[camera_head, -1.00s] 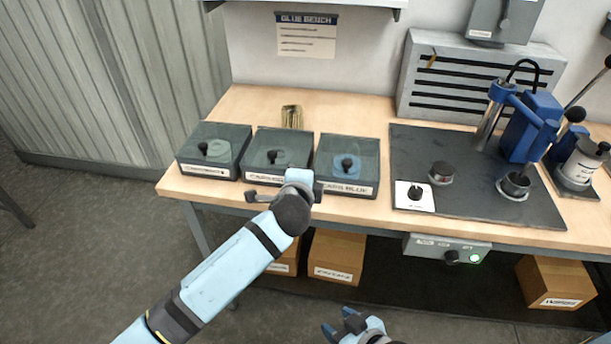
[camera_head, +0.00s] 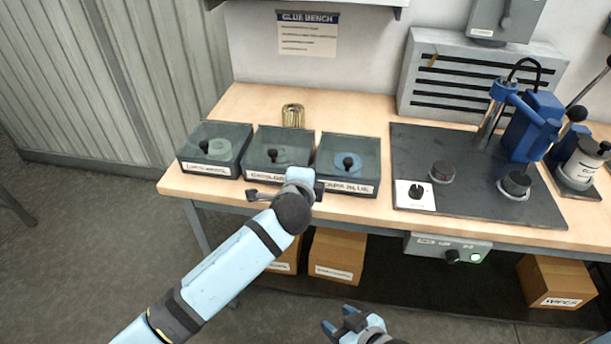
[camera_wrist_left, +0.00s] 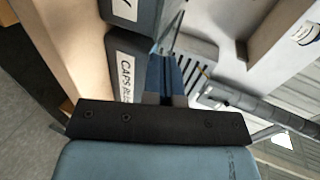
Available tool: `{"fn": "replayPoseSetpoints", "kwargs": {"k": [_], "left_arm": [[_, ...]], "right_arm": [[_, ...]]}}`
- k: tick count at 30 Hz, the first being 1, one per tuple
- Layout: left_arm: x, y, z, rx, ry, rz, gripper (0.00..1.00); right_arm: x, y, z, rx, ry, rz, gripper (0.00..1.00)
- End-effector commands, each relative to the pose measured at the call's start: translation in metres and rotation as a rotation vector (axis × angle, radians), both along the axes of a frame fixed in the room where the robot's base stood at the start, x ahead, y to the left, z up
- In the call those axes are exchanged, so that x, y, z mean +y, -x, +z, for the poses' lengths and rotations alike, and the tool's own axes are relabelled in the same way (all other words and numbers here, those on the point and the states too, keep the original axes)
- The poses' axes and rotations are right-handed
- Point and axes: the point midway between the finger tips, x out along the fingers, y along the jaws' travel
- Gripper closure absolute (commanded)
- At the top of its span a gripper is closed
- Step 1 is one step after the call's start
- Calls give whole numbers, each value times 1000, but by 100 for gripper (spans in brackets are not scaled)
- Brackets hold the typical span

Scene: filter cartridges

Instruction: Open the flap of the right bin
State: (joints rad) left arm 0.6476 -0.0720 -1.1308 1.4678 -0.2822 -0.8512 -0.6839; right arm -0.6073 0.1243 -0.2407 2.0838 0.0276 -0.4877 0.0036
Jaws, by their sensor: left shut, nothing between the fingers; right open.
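The right bin (camera_head: 348,188) is the dark box labelled for blue caps, at the right end of a row of three. Its see-through flap (camera_head: 366,150) lies closed on top, with a black knob (camera_head: 348,162); something blue shows beneath. My left arm reaches to the front of the bins, with its wrist at the gap between the middle and right bins. In the left wrist view the left gripper (camera_wrist_left: 168,78) is shut and empty, beside the labelled bin (camera_wrist_left: 126,75). My right gripper (camera_head: 340,322) is open and empty, low in front of the bench.
The middle bin (camera_head: 252,172) and left bin (camera_head: 186,167) stand alongside, lids closed. A dark mat (camera_head: 470,205) with a blue press (camera_head: 530,125) lies to the right. A brass-coloured item (camera_head: 292,115) stands behind the bins. Boxes (camera_head: 337,255) sit under the bench.

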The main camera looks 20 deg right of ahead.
Motion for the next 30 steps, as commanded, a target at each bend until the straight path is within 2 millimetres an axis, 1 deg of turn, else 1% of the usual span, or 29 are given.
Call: {"fn": "replayPoseSetpoints", "kwargs": {"k": [4, 7, 11, 15, 21, 25, 30], "left_arm": [[2, 4, 2, 0, 0, 0, 100], [9, 14, 6, 0, 0, -1, 100], [22, 36, 16, 1, 1, -2, 100], [38, 63, 27, 2, 1, -2, 100], [58, 94, 39, 1, 0, -1, 100], [64, 106, 44, 1, 1, -2, 100], [68, 111, 47, 0, 0, 0, 100]], "right_arm": [[0, 1, 0, 2, 1, 1, 48], [0, 1, 2, 2, 1, 0, 48], [0, 1, 5, 3, -1, 0, 48], [-1, 1, 6, 8, -1, -2, 48], [-2, 2, 7, 13, -3, -5, 48], [-2, 1, 7, 13, -5, -7, 48], [-1, 1, 7, 14, -7, -9, 48]]}}
